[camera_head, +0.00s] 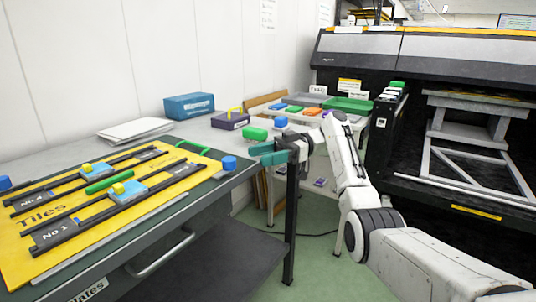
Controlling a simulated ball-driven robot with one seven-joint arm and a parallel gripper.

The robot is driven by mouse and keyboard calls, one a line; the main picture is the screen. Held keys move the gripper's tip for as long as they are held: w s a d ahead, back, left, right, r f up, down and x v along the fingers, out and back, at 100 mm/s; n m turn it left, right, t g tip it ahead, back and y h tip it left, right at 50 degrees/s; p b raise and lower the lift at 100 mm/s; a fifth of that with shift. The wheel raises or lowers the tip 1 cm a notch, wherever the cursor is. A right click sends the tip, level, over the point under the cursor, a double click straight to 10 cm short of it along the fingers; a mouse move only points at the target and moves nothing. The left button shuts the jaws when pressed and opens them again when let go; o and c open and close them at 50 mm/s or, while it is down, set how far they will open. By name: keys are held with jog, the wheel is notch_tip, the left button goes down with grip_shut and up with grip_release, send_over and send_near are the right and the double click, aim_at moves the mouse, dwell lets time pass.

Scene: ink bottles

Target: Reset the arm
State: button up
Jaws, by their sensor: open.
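My arm comes in from the lower right, bends up at a dark elbow joint and turns down to the left at its white wrist. My gripper (260,153) is at its end, with teal fingers pointing left. It is open, and I see nothing held between the fingers. It is in front of the right corner of the near table, close to a blue ink bottle (229,163) at that table's edge. A green bottle (255,134) and another blue one (281,121) show behind it.
The near table (240,178) bears a yellow board (100,225) with dark rails, blue blocks and yellow knobs. Green and grey trays (352,104) stand at the back. A large dark printer (345,50) fills the right. Green floor shows between the table and the printer.

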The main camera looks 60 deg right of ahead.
jog(key=shift+s+d, duration=0.3)
jog(key=shift+d, duration=0.2)
dwell(0.4)
